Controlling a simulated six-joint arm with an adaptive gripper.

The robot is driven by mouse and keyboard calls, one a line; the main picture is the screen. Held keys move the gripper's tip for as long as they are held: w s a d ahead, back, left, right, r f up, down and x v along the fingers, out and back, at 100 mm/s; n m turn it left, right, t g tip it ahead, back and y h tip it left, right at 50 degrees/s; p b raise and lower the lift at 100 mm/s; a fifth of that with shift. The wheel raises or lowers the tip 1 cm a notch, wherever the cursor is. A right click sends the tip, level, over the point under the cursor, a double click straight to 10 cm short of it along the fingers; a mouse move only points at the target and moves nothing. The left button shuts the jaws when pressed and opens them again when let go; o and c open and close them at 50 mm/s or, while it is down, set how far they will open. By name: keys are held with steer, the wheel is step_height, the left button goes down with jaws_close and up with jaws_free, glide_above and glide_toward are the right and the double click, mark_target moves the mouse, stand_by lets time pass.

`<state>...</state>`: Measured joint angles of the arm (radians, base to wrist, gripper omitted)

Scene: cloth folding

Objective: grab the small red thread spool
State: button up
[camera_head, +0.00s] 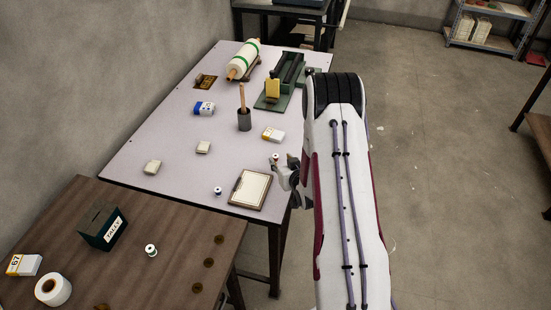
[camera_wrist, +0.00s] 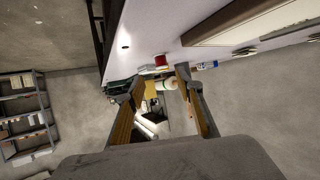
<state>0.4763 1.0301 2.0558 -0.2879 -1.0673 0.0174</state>
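A small red thread spool (camera_wrist: 161,61) with a pale end stands on the light tabletop, just past my fingertips in the wrist view. In the head view a small spool with a white top (camera_head: 276,157) shows right by my fingers; its colour is hard to tell there. My gripper (camera_wrist: 161,80) is open and empty, its two fingers apart, with the spool beyond the gap and not between them. In the head view my gripper (camera_head: 280,170) is low over the right edge of the table, partly hidden by my arm.
A green machine (camera_head: 272,101) stands farther back. A brown table (camera_head: 180,220) with a dark tray box (camera_head: 102,226) is in front.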

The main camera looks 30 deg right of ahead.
mark_target(275, 155)
steer(key=shift+w, duration=0.1)
steer(key=shift+x, duration=1)
steer(key=shift+a+x, duration=0.1)
steer(key=shift+x, duration=0.65)
steer(key=shift+a+x, duration=0.15)
steer(key=shift+x, duration=0.55)
steer(key=shift+f, duration=0.15)
steer(key=c, duration=0.8)
